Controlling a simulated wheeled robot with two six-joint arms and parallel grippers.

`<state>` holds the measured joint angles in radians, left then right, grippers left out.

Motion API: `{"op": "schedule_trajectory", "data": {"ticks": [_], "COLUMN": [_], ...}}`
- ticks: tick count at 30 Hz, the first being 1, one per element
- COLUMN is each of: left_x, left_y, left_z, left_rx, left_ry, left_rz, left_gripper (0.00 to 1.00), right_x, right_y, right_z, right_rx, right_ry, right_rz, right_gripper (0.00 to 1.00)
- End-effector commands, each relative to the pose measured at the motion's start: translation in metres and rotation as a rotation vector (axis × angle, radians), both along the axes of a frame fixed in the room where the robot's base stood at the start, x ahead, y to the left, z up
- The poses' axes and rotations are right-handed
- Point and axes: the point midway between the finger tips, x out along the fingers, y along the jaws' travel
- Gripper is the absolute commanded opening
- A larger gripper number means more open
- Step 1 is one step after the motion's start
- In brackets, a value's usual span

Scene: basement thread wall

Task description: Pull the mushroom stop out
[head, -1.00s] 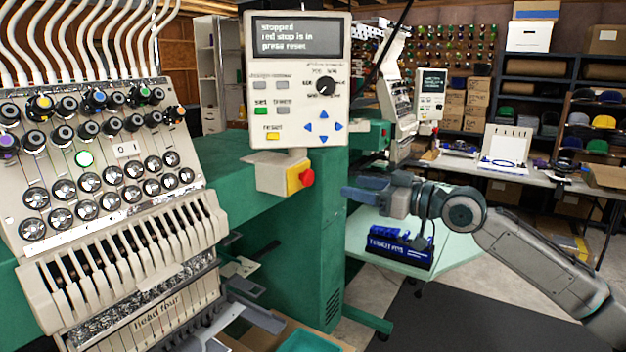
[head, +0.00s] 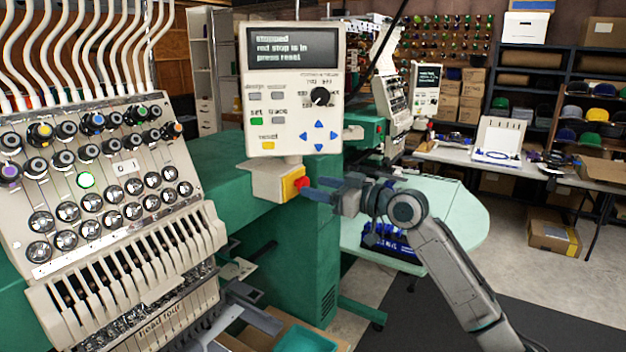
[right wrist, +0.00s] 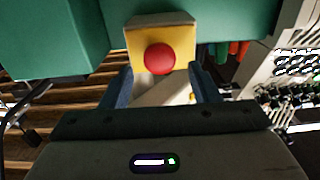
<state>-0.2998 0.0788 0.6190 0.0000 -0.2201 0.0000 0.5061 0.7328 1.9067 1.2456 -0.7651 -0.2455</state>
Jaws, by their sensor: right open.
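The red mushroom stop (head: 302,182) sticks out to the right from a yellow plate (head: 290,186) on a cream box under the control panel. In the right wrist view the red stop (right wrist: 160,58) shows round and face-on, against the yellow plate (right wrist: 138,40). My right gripper (head: 312,188) is close to the stop in the head view. In the right wrist view its two blue-grey fingers (right wrist: 160,84) are open and apart, one on each side below the stop, with nothing between them. I cannot tell whether a finger touches the stop. My left gripper is not in view.
The control panel (head: 292,90) above reads "stopped, red stop is in, press reset". The green machine body (head: 225,160) is behind the box. The embroidery head (head: 100,200) with its knobs fills the left. A pale green table (head: 450,215) stands to the right.

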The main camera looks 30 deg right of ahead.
Motion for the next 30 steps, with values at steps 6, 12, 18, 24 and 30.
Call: {"op": "schedule_trajectory", "data": {"ticks": [6,12,18,24,30], "left_x": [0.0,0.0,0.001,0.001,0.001], "left_y": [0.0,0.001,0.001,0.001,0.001], "left_z": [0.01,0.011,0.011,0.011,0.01], "left_rx": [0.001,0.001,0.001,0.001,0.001], "left_ry": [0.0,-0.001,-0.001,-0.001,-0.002], "left_rz": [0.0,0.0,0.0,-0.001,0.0], "left_gripper": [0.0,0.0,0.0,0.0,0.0], "right_x": [0.015,0.019,0.019,0.019,0.019], "right_y": [0.009,0.011,0.011,0.011,0.011], "right_z": [0.001,0.0,0.0,0.0,-0.001], "right_rx": [0.002,0.0,0.0,0.0,-0.001], "right_ry": [0.0,0.0,0.0,0.0,-0.001], "right_rz": [0.0,0.0,0.0,0.0,0.0], "right_gripper": [0.55,0.55,0.55,0.18,0.0]}}
